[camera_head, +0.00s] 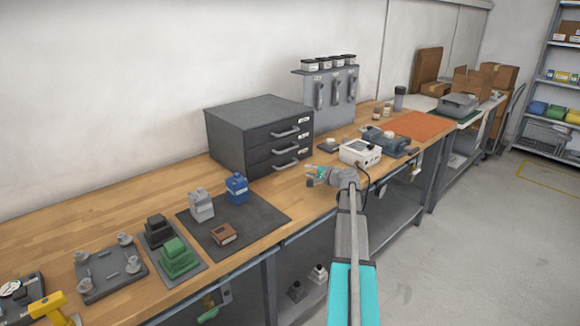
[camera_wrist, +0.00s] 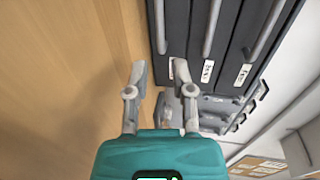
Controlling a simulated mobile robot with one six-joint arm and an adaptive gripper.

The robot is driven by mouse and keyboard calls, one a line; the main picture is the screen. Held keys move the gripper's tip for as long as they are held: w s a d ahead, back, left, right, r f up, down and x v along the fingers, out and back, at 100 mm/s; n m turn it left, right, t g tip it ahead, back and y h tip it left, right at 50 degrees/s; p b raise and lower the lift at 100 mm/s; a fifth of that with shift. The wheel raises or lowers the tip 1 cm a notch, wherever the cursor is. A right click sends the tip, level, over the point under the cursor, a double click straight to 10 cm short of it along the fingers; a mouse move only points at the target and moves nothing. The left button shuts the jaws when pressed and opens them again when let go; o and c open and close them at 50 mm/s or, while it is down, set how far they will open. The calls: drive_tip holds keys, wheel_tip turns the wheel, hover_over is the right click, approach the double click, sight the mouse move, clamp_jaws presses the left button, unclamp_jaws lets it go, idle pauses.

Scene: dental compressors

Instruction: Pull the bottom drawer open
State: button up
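A dark grey drawer cabinet (camera_head: 226,140) stands on the wooden bench against the wall, with three drawers that look shut. The bottom drawer (camera_head: 262,171) has a grey bar handle (camera_head: 287,165). My gripper (camera_head: 311,176) is in front of the cabinet, low and to the right of this handle. In the wrist view the picture is turned, with the bench at left and the drawers at right. There the bottom handle (camera_wrist: 160,27) lies ahead of my gripper (camera_wrist: 159,68), in line with the gap between its fingers. The fingers are apart and hold nothing; contact cannot be made out.
A white device (camera_head: 360,152) sits on the bench just right of my gripper. Bare bench (camera_head: 130,197) is left of the cabinet.

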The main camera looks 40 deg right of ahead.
sight(290, 165)
drive_tip(key=b+x, duration=0.2)
drive_tip(key=x, duration=1)
drive_tip(key=shift+w, duration=0.1)
drive_tip(key=shift+c, duration=0.2)
